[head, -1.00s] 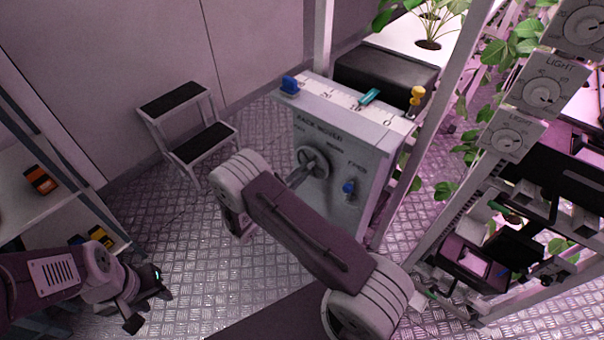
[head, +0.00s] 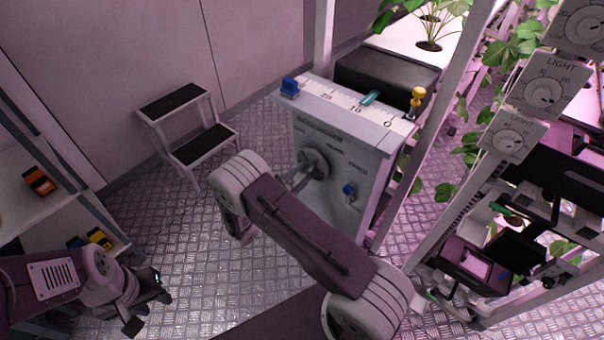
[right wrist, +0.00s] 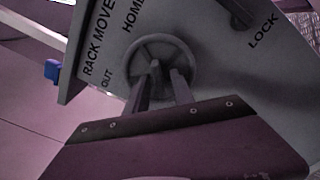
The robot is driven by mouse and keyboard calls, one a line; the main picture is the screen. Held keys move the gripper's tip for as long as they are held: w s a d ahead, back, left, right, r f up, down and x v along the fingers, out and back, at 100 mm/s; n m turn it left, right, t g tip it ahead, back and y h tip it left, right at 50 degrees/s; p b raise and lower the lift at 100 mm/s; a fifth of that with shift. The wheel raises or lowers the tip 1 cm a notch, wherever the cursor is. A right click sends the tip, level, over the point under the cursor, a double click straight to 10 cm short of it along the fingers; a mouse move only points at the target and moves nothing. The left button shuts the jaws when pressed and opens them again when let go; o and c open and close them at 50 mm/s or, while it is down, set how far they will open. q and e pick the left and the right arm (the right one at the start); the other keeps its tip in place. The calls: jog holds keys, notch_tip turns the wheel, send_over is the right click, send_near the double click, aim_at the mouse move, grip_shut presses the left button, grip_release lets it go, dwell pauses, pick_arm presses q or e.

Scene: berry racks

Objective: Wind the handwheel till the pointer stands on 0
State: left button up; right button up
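The grey handwheel (head: 318,163) is on the front of the rack mover box (head: 345,190). It also shows in the right wrist view (right wrist: 162,66). The teal pointer (head: 371,97) sits over the white scale (head: 335,98) on top, just past 10 on the side of 0. My right gripper (head: 312,168) is at the wheel. In the right wrist view its two fingers (right wrist: 163,78) reach inside the rim and close about the wheel's middle; their tips are partly hard to make out. My left gripper (head: 150,300) is open and empty, low at the left.
A blue block (head: 289,86) and a yellow knob (head: 417,97) stand at the scale's ends. A step stool (head: 190,125) is behind left. Shelves (head: 40,200) flank the left, plant racks the right.

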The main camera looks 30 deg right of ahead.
jog(key=shift+r, duration=0.1)
jog(key=v, duration=0.9)
